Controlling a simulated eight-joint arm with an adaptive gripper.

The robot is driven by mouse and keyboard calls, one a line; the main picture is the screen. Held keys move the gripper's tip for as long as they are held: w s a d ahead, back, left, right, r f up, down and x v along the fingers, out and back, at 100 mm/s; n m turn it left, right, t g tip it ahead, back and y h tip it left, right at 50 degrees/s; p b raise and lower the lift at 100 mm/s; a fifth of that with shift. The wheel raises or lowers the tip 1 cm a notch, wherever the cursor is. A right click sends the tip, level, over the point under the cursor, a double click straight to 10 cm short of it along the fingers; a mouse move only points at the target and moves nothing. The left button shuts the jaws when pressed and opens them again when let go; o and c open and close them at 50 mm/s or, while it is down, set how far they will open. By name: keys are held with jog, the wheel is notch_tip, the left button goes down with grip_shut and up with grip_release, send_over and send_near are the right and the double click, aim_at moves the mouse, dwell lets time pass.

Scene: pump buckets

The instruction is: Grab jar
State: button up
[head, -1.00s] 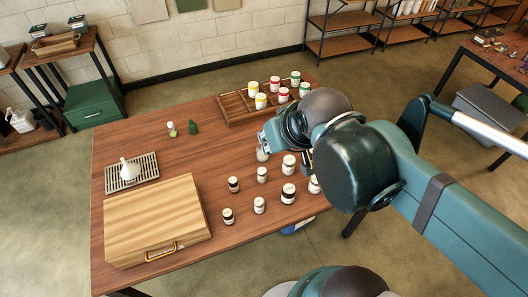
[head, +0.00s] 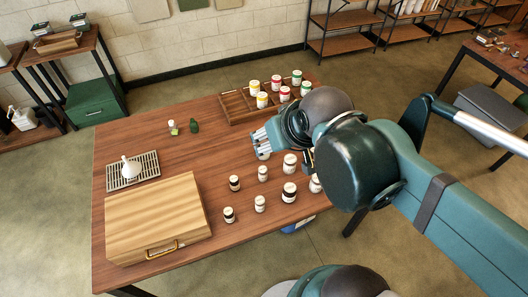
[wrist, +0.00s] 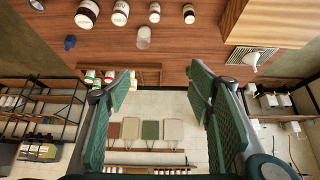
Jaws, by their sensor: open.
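Several small white jars with dark lids or bands stand upright on the wooden table, among them a jar (head: 289,192), a smaller jar (head: 260,204) and a dark-lidded jar (head: 229,215). Which one the task means cannot be told. My gripper (head: 262,138) is above the table at the back of this group, with a pale jar (head: 264,154) just below it, partly hidden. In the wrist view my gripper (wrist: 162,88) is open with nothing between its fingers. Jars (wrist: 87,14) show beyond the fingertips at the top, with a pale jar (wrist: 143,37) nearest.
A wooden divided tray (head: 235,110) at the back holds jars with yellow, red and green bands. A wooden case (head: 155,215) lies at the front left, behind it a rack (head: 149,163) with a white funnel-like item. The table's middle is clear.

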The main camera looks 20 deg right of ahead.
jog(key=w+d+f+n+g+b, duration=0.1)
jog(key=w+d+f+n+g, duration=0.1)
jog(key=w+f+n, duration=0.5)
jog(key=w+d+f+n+g+b, duration=0.15)
jog(key=w+f+n, duration=0.25)
jog(key=w, duration=0.6)
jog(key=w+d+f+n+g, duration=0.1)
jog(key=w+f+n, duration=0.1)
jog(key=f, duration=0.4)
jog(key=w+d+f+n+g+b, duration=0.1)
jog(key=w+f+n, duration=0.2)
jog(key=f, duration=0.3)
jog(key=w+d+f+n+g, duration=0.1)
jog(key=w+f+n, duration=0.2)
jog(key=f, duration=0.3)
jog(key=shift+w+d+f+g, duration=0.25)
jog(key=shift+d+f+g, duration=0.05)
jog(key=shift+f+g, duration=0.05)
jog(key=shift+f+b, duration=0.35)
jog(key=shift+f, duration=0.95)
